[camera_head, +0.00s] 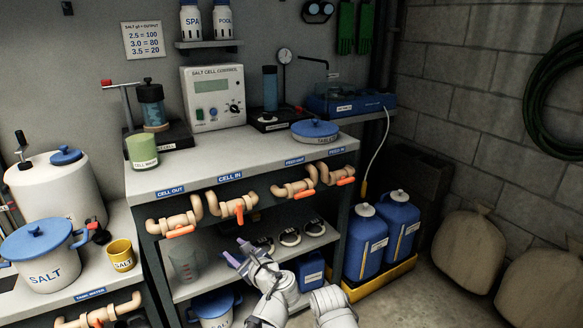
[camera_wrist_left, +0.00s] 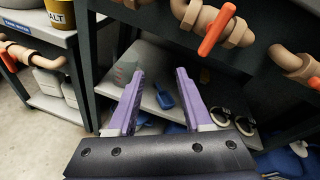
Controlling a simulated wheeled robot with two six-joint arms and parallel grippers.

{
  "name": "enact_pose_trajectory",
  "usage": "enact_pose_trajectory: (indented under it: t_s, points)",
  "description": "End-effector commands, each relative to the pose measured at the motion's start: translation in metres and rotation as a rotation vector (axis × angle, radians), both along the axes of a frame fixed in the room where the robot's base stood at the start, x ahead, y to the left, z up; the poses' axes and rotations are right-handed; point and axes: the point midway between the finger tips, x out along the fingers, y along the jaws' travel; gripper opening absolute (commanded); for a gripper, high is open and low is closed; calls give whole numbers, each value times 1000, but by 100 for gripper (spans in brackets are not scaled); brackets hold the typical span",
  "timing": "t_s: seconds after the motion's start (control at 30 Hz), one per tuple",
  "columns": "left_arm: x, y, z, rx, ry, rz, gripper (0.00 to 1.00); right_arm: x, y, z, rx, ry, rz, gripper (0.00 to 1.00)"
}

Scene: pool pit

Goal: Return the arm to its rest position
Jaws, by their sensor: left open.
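My left gripper (camera_head: 236,251) is open in front of the bench's lower shelf, below the pipe valves. In the left wrist view its two purple fingers (camera_wrist_left: 161,73) stand apart with nothing held between them. Beyond them lies the lower shelf (camera_wrist_left: 110,85) with a blue scoop (camera_wrist_left: 163,95) on it. The fingers appear apart from the shelf and the pipes above. My arm reaches in from the bottom of the head view. My right gripper does not show.
The bench (camera_head: 250,160) carries a control box (camera_head: 213,97) and a green cup (camera_head: 142,151). Orange-handled valves (camera_head: 238,208) stick out along its front. Blue jugs (camera_head: 398,225) stand in a yellow tray to the right. A salt pot (camera_head: 40,255) and yellow mug (camera_head: 121,255) sit left.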

Motion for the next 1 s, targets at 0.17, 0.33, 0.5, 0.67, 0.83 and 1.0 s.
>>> enact_pose_trajectory:
  t_s: [0.17, 0.33, 0.5, 0.67, 0.83, 1.0]
  points:
    - [-39, 34, -75, -618, -118, 381, 50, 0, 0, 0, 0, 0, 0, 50]
    - [-77, 28, -129, -1068, -211, 784, 50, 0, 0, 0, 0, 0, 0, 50]
    - [-101, 10, -153, -1316, -260, 1086, 50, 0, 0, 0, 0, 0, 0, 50]
    - [-117, -7, -164, -1462, -283, 1321, 50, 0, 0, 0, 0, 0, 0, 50]
    - [-130, -26, -169, -1573, -293, 1554, 50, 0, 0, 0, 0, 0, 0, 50]
    - [-142, -53, -169, -1556, -246, 1567, 50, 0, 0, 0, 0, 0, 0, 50]
